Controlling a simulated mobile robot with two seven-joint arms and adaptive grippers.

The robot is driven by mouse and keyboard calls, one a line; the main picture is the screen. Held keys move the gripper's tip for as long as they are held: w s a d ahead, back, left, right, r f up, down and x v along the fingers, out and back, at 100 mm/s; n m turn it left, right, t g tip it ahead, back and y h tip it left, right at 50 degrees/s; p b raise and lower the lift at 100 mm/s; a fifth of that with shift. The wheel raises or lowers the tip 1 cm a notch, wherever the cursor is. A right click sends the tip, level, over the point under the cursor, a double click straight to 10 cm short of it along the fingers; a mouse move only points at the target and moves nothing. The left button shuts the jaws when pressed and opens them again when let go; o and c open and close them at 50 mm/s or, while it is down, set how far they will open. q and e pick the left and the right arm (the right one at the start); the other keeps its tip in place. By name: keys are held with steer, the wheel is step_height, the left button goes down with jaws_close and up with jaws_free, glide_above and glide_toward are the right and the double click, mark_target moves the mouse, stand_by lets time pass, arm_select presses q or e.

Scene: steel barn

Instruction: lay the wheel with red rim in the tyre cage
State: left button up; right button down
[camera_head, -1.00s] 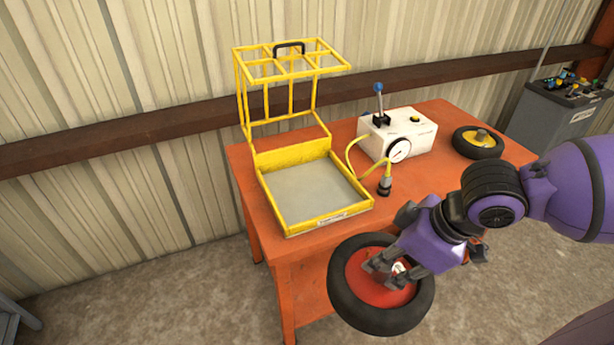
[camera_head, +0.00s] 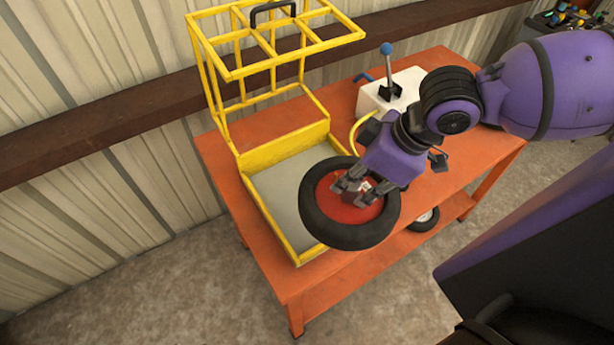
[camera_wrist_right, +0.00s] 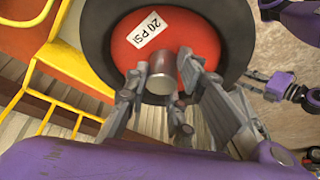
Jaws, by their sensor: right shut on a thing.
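The wheel with red rim (camera_head: 322,217) has a black tyre and is held by my right gripper (camera_head: 358,190) above the right front part of the tyre cage. In the right wrist view the gripper (camera_wrist_right: 172,95) is shut on the hub in the middle of the red rim (camera_wrist_right: 192,38), beside a "20 PSI" label. The tyre cage (camera_head: 262,157) is yellow with a grey floor, and its barred lid stands open at the back. The wheel hides part of the cage's right side and floor. My left gripper is not seen in the head view.
The cage stands on an orange table (camera_head: 300,285). A white inflator box with a blue-knobbed lever (camera_head: 388,85) stands right of the cage, partly hidden by my arm. Another wheel (camera_head: 424,220) is on the lower shelf. A corrugated wall is behind.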

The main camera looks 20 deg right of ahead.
mark_target(332, 171)
steer(key=w+f, duration=0.1)
steer(key=w, duration=0.1)
steer(key=w+f+b, duration=0.1)
steer(key=w, duration=0.1)
steer(key=w+f+b, duration=0.1)
steer(key=w, duration=0.2)
steer(key=shift+a+f, duration=0.15)
steer(key=shift+a, duration=0.2)
steer(key=w+f, duration=0.4)
steer(key=w, duration=0.1)
steer(key=shift+w+a+f+b, duration=0.1)
steer(key=shift+w+f+b, duration=0.05)
steer(key=shift+f+b, duration=0.15)
steer(key=shift+w+f, duration=0.4)
steer(key=f, duration=0.4)
steer(key=shift+w, duration=0.4)
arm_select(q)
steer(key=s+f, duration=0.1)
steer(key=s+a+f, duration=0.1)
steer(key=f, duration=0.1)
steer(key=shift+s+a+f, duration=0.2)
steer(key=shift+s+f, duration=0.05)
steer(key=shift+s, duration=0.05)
arm_select(e)
steer(key=c, duration=1.5)
jaws_free()
steer(key=shift+s, duration=0.1)
